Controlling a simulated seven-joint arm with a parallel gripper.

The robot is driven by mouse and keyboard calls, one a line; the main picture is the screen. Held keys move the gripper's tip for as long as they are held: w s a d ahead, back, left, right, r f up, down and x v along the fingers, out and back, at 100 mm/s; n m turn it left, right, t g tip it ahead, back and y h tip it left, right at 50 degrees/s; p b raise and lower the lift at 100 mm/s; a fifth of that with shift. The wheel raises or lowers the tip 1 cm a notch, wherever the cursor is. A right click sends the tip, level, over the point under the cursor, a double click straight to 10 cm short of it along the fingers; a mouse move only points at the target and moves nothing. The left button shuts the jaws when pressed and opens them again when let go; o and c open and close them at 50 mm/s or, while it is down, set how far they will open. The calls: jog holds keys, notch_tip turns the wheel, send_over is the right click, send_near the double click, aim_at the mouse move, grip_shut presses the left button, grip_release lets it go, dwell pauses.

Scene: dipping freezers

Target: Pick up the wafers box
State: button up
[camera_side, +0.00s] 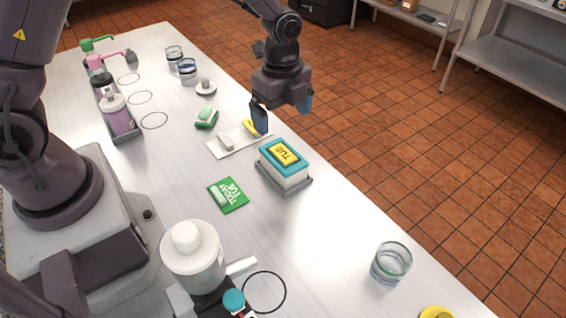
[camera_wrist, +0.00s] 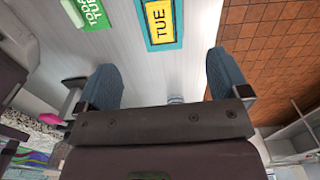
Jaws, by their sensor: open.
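No label in view reads "wafers". A white box with a teal lid and a yellow "TUE" label (camera_side: 284,165) sits upright in a grey tray (camera_side: 298,188) near the middle of the table; I cannot tell that it is the wafers box. Its teal lid shows at the top of the wrist view (camera_wrist: 178,40). My gripper (camera_side: 283,110) is open and empty, with its blue-grey fingers apart. It hangs above the table, behind the box in the side view and apart from it.
A green "TODAY TUE" card (camera_side: 229,194) lies left of the box. A white board (camera_side: 225,147) with small pieces and a green-and-white item (camera_side: 206,118) lie beyond. A glass (camera_side: 391,263) stands at front right. A white dispenser (camera_side: 192,260) stands at front left. The table between is clear.

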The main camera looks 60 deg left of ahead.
aim_at(283, 153)
jog(key=shift+f, duration=0.3)
notch_tip(283, 153, down, 12)
jog(key=shift+f, duration=0.2)
jog(key=c, duration=1.2)
jog(key=shift+o, duration=0.2)
jog(key=shift+w+r, duration=0.1)
